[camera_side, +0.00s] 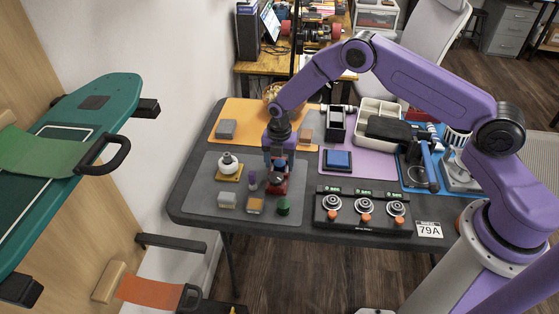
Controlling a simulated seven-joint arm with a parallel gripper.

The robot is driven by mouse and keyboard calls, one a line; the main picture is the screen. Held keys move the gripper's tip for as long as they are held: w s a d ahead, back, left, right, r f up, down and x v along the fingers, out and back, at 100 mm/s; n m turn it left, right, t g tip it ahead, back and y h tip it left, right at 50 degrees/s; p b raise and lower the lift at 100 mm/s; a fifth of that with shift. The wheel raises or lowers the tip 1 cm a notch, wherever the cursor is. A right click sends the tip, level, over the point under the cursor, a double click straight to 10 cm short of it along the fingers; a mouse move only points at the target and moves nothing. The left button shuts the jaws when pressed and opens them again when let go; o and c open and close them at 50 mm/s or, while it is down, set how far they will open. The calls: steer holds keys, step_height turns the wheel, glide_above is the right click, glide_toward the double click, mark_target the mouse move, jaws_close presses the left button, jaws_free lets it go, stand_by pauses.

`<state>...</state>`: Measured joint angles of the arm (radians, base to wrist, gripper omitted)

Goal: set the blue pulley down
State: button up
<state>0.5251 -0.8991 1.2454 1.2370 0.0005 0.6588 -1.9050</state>
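My gripper (278,164) points down over the grey mat, just above a red stand (277,186). A small blue piece, which looks like the blue pulley (279,163), shows between the fingertips, and the fingers appear closed on it. It is small and partly hidden by the fingers. I cannot tell whether it touches the red stand below.
A black box with orange knobs (361,208) stands to the right. A blue pad (338,159) lies behind it.

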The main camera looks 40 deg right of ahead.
mark_target(280, 164)
step_height(280, 164, up, 12)
steer(key=r, duration=0.1)
steer(key=s+a+r+m, duration=0.3)
steer(key=s+a+r, duration=0.1)
steer(key=s+r, duration=0.4)
steer(key=s+r+m, duration=0.4)
steer(key=s, duration=0.8)
steer(key=s+d+r+m, duration=0.1)
steer(key=s+d+m, duration=0.2)
steer(key=s, duration=0.6)
steer(key=s+d+r+m, duration=0.1)
steer(key=s+d+m, duration=0.2)
steer(key=s+d, duration=0.3)
steer(key=s, duration=0.4)
steer(key=shift+r, duration=0.35)
steer(key=shift+o, duration=0.3)
steer(key=shift+d, duration=0.1)
